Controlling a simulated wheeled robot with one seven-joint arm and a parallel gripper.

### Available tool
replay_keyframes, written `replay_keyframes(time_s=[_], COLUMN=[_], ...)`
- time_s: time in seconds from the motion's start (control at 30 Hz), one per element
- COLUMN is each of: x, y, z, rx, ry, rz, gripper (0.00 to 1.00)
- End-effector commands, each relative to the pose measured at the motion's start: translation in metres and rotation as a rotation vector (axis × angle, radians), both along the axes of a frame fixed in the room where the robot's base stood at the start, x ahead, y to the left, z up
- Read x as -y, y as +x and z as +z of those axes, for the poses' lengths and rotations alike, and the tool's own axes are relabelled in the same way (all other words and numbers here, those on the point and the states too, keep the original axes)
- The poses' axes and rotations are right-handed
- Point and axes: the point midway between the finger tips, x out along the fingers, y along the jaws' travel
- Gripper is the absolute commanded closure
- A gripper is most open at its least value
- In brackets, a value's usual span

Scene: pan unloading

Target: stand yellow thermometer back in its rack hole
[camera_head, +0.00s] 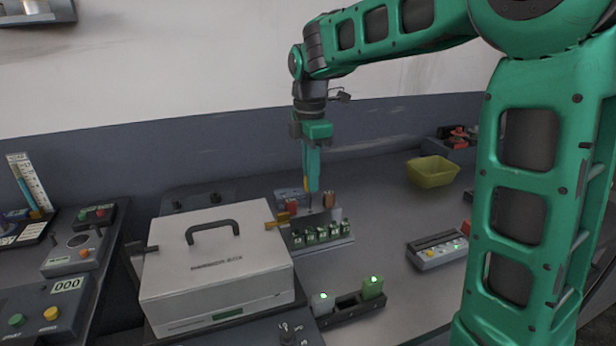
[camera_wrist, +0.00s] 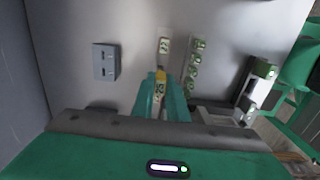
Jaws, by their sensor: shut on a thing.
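My gripper (camera_head: 312,188) hangs pointing down above the rack (camera_head: 322,240) on the table. It is shut on the yellow thermometer (camera_head: 306,184), of which only a small yellow part shows at the fingertips. In the wrist view the yellow thermometer (camera_wrist: 160,76) shows between the teal fingers (camera_wrist: 162,98). The rack holds a row of several green-labelled pieces (camera_head: 320,233), with red and orange-brown pieces behind them. I cannot make out the empty hole, and the fingers hide part of the rack in the wrist view.
A large white box with a dark handle (camera_head: 213,232) stands left of the rack. A yellow bin (camera_head: 432,171) stands at back right. Table between them is clear.

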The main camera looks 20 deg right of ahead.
Motion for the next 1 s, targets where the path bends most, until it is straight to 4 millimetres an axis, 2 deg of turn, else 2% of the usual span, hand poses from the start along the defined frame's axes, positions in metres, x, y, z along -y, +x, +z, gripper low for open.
replay_keyframes(time_s=[1.0], x=[0.001], y=[0.000], z=[-0.012], rx=[0.000], ry=[0.000], rz=[-0.001], gripper=[1.00])
